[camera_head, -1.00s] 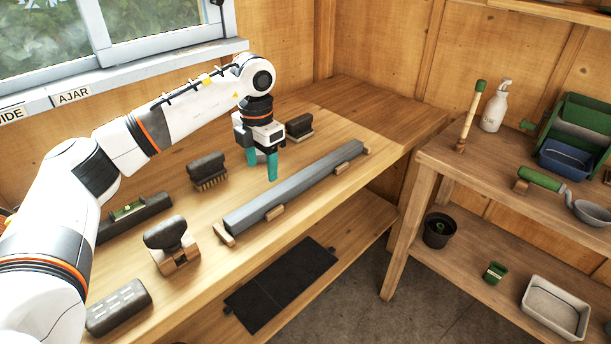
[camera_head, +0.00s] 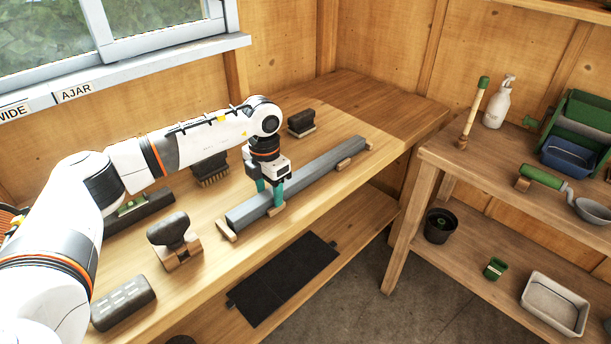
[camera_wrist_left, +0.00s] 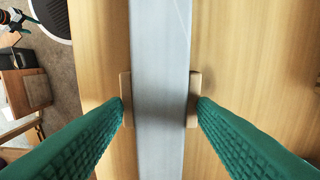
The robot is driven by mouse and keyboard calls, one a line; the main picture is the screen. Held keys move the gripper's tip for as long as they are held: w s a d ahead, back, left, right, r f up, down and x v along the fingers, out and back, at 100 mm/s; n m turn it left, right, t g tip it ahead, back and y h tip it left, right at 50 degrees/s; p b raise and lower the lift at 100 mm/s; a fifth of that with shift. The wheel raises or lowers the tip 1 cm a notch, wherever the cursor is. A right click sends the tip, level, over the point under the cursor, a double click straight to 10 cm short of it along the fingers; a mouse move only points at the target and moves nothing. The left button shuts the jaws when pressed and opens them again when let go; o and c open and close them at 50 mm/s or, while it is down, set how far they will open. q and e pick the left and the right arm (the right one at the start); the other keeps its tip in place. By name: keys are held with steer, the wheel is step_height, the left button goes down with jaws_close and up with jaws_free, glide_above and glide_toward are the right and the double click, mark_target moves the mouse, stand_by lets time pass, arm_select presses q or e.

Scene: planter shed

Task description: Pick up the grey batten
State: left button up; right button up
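The grey batten (camera_head: 312,173) lies along the front of the wooden bench on small wooden rests. My left gripper (camera_head: 270,196) is lowered over its nearer half, with one green finger on each side. In the left wrist view the batten (camera_wrist_left: 160,70) runs up the middle between the open fingers of the left gripper (camera_wrist_left: 160,112). A gap shows between each fingertip and the batten; a wooden rest (camera_wrist_left: 125,98) lies across under it.
A grey block (camera_head: 123,303) lies at the near left. A second shelf unit (camera_head: 500,180) stands at the right across a floor gap.

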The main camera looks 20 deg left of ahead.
arm_select(q)
steer(key=shift+w+r, duration=0.1)
jaws_close()
